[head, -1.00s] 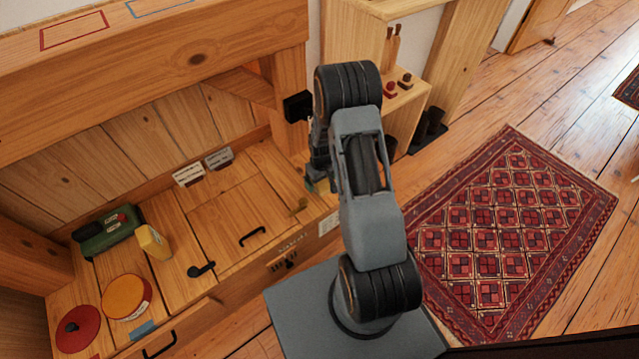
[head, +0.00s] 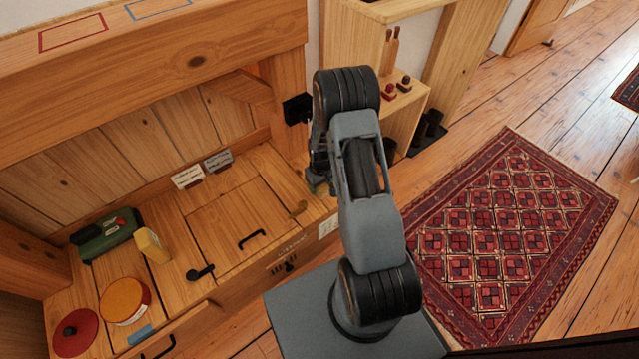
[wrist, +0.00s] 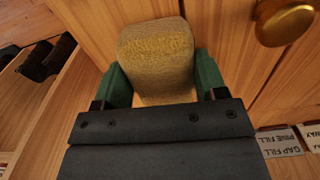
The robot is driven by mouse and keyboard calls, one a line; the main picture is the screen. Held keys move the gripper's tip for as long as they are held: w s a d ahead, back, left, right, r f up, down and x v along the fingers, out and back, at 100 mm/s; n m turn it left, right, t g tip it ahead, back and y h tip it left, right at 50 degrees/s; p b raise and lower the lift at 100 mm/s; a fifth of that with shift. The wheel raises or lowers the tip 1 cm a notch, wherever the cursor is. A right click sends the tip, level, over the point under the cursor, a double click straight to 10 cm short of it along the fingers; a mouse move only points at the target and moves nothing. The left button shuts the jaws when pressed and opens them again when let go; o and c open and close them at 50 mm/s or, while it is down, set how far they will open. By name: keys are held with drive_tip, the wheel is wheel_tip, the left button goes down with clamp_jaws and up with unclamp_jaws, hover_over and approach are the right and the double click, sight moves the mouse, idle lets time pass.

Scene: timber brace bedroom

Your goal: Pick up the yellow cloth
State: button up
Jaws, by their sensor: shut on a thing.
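The yellow cloth (wrist: 155,45), a folded, thick pad with a rough top, sits between the green fingers of my gripper (wrist: 153,82) in the wrist view. The fingers press on its left and right sides, so my gripper is shut on it. In the head view my gripper (head: 319,186) is at the right end of the wooden bench top (head: 225,215), and the arm hides most of it. The cloth is hardly visible there. I cannot tell whether it touches the wood below.
A brass knob (wrist: 286,20) and labels (wrist: 279,142) are to the right in the wrist view. A timber post (head: 284,100) stands behind the gripper.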

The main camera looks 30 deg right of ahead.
drive_tip(key=shift+r, duration=0.45)
wheel_tip(320, 180, up, 2)
drive_tip(key=shift+r+p, duration=0.15)
drive_tip(key=shift+p, duration=0.75)
drive_tip(key=s+a+r+p, duration=0.4)
drive_tip(key=s+a+r, duration=0.5)
drive_tip(key=a, duration=0.1)
drive_tip(key=shift+a+r+p, duration=0.35)
drive_tip(key=shift+r+p, duration=0.05)
drive_tip(key=o, duration=0.4)
drive_tip(key=c, duration=0.3)
